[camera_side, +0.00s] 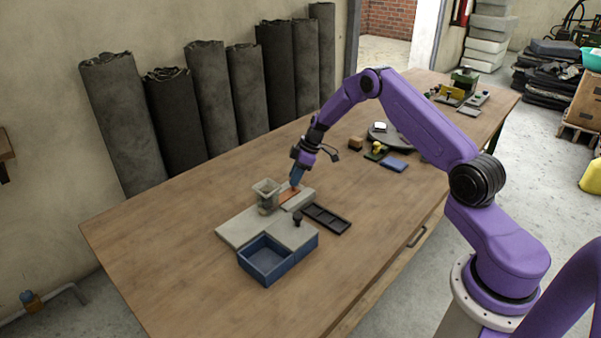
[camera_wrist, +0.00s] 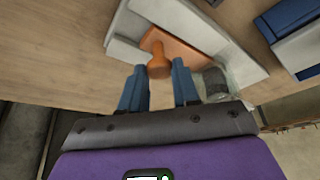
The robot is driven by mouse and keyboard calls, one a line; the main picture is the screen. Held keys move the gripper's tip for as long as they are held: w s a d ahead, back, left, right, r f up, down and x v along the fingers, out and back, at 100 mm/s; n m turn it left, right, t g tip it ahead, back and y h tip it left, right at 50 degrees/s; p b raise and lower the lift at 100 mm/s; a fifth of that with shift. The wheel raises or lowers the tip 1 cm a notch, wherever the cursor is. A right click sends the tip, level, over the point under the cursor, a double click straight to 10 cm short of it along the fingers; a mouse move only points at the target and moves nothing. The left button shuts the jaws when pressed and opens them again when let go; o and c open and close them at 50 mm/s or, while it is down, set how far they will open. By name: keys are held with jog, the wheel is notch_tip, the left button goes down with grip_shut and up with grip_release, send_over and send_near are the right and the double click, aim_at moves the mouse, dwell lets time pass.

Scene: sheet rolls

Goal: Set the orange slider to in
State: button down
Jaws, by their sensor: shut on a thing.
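The orange slider (camera_side: 290,195) sits on a light grey board (camera_side: 237,230) on the wooden table. In the wrist view the slider is a flat orange plate with a round knob (camera_wrist: 158,64). My gripper (camera_side: 296,180) points down at the slider in the side view. In the wrist view its two blue fingers (camera_wrist: 158,84) stand on either side of the knob, shut on it. The exact contact is hard to see, and the slider is partly hidden in the side view. No mark for "in" can be read.
A clear jar (camera_side: 265,196) stands close beside my gripper. A blue open box (camera_side: 270,262), a dark knob (camera_side: 297,219) and a black tray (camera_side: 327,218) are nearby. A blue block (camera_side: 394,164) lies further right. The table's left part is clear.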

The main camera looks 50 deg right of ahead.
aim_at(284, 198)
jog(key=a, duration=0.5)
jog(key=shift+a, duration=0.25)
jog(key=c, duration=0.8)
grip_release()
jog(key=shift+a, duration=0.1)
